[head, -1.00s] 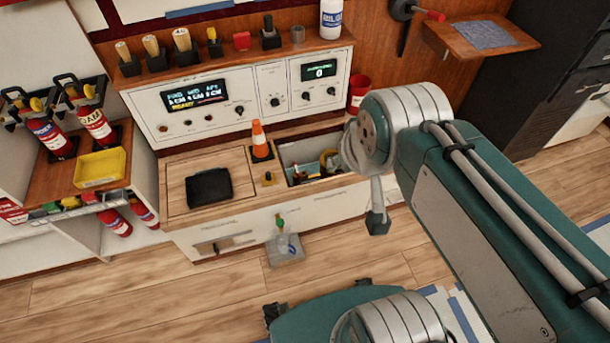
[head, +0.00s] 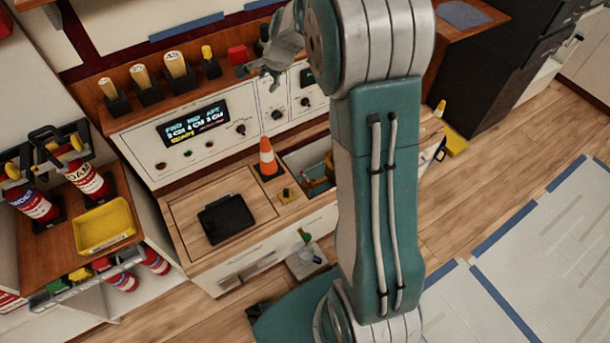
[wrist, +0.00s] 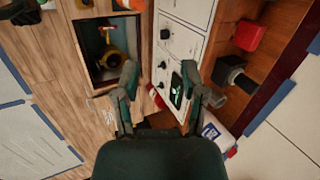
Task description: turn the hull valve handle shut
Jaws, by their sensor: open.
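The hull valve sits inside an open recess in the wooden bench top. In the wrist view its brass-yellow body (wrist: 112,58) and orange handle (wrist: 106,34) show at upper left. In the head view the yellow valve (head: 328,172) is partly hidden behind my arm. My gripper (head: 260,70) is open and empty, raised in front of the shelf above the control panel, apart from the valve. In the wrist view its two spread fingers (wrist: 160,72) point towards the panel's end, with the recess beyond and to the left.
A black tray (head: 226,218) lies on the bench. The control panel (head: 200,135) rises behind.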

